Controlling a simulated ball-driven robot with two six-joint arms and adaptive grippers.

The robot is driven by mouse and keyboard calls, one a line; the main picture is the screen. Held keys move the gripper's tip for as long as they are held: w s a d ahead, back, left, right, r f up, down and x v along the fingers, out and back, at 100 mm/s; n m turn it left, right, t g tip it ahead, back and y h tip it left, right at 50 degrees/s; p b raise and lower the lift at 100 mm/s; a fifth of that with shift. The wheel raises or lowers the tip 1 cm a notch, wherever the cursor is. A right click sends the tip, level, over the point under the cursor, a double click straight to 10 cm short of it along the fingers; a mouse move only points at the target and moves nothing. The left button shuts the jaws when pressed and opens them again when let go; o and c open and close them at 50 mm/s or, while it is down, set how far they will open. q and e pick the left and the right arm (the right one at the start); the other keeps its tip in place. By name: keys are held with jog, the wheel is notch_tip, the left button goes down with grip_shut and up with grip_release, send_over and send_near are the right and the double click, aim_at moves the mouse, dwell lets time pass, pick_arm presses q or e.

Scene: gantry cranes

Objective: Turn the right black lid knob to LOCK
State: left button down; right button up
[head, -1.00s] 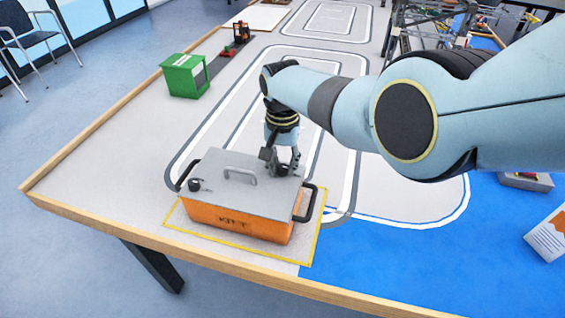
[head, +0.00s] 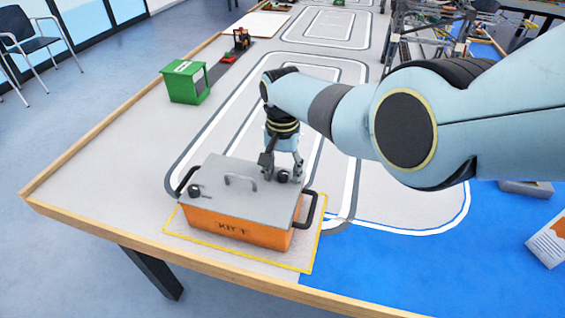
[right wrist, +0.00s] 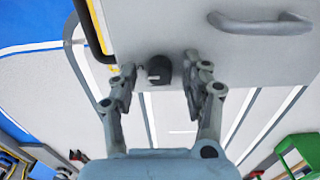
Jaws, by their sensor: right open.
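An orange box (head: 235,229) with a grey lid (head: 232,192) stands inside a yellow outline near the table's front edge. The right black lid knob (head: 283,177) sits near the lid's right end; it also shows in the right wrist view (right wrist: 158,70), with a pale mark on its side. My right gripper (head: 283,178) is open with its fingers on either side of this knob; in the right wrist view the fingers (right wrist: 157,80) are apart from it. Any LOCK lettering cannot be read. The left black knob (head: 194,190) is near the lid's left end. My left gripper is not in view.
A lid handle (head: 240,178) stands up between the knobs, and a black side handle (head: 311,207) is at the box's right end. A green bin (head: 186,82) stands farther back left. The table left of the box is clear.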

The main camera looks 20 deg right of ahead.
aim_at(282, 173)
notch_tip(282, 173, up, 12)
dwell(0.5)
jog(key=shift+f, duration=0.1)
